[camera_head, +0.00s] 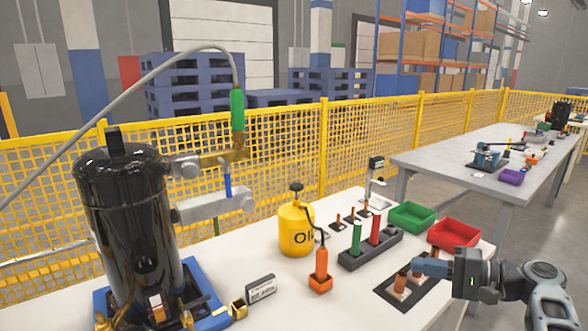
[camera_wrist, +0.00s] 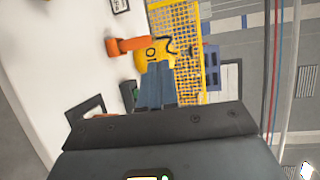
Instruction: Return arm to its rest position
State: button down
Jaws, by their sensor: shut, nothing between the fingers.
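My gripper (camera_head: 418,268) is at the lower right of the head view, pointing left over the right part of the white table (camera_head: 345,297). Its blue fingers (camera_wrist: 156,86) are shut together with nothing between them, and they also show in the middle of the wrist view. In the head view the fingertips appear just above or beside a black-framed holder (camera_head: 388,292) with small copper-coloured parts. I cannot tell whether they touch it. The arm reaches in from the right edge.
A black compressor (camera_head: 130,225) stands at left on a blue pallet. A yellow oil can (camera_head: 296,230), an orange-handled tool (camera_head: 321,264), a green bin (camera_head: 411,216) and a red bin (camera_head: 453,234) are on the table. A yellow mesh fence (camera_head: 285,150) runs behind.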

jog(key=s+a+f+m+h, duration=0.1)
jog(key=s+f+h, duration=0.3)
jog(key=s+f, duration=0.45)
jog(key=s+f+m+h, duration=0.1)
jog(key=s+f+h, duration=0.35)
jog(key=f, duration=0.75)
jog(key=s+f+n+t+h, duration=0.1)
jog(key=s+f+n+h, duration=0.3)
jog(key=s, duration=1.3)
jog(key=s+a+r+t+h, duration=0.1)
jog(key=s+r, duration=0.2)
jog(key=s, duration=0.4)
jog(key=s+a+r+t+h, duration=0.1)
jog(key=s+r, duration=0.3)
jog(key=s, duration=0.3)
jog(key=s+a+r+n+t, duration=0.1)
jog(key=s+r+n, duration=0.1)
jog(key=s+r, duration=0.3)
jog(key=s+a+r+n+t, duration=0.2)
jog(key=s+r, duration=0.3)
jog(key=r, duration=0.8)
jog(key=shift+a+n+t+y, duration=0.3)
jog(key=shift+n+y, duration=0.05)
jog(key=shift+n, duration=0.25)
